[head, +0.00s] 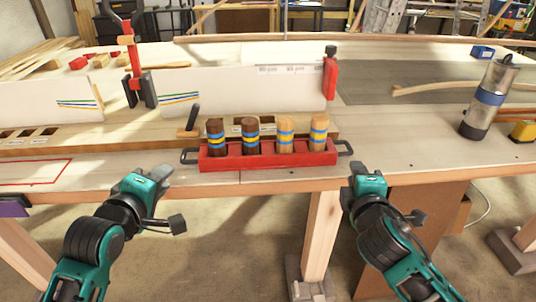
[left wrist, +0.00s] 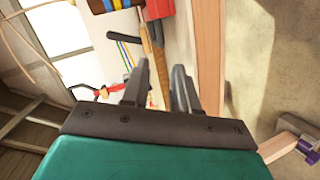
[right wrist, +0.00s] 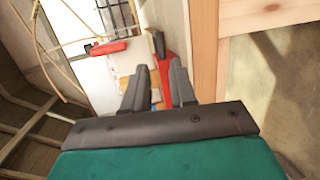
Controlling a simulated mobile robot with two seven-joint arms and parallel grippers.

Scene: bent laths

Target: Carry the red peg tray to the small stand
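The red peg tray (head: 268,158) sits on the workbench near its front edge, with a dark handle at each end. It holds several upright pegs, dark brown and pale, banded in blue and yellow. My left gripper (head: 170,198) is open and empty, in front of the bench and lower left of the tray. My right gripper (head: 388,193) is open and empty, lower right of the tray. Both stand apart from the handles. Part of the tray shows at the top of the left wrist view (left wrist: 158,8). I cannot pick out the small stand with certainty.
A dark-handled tool (head: 192,122) stands behind the tray's left end. White boards with red clamps (head: 330,78) stand behind. A metal flask-like cylinder (head: 490,98) stands at the right. A red outline (head: 68,162) marks bare bench at the left.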

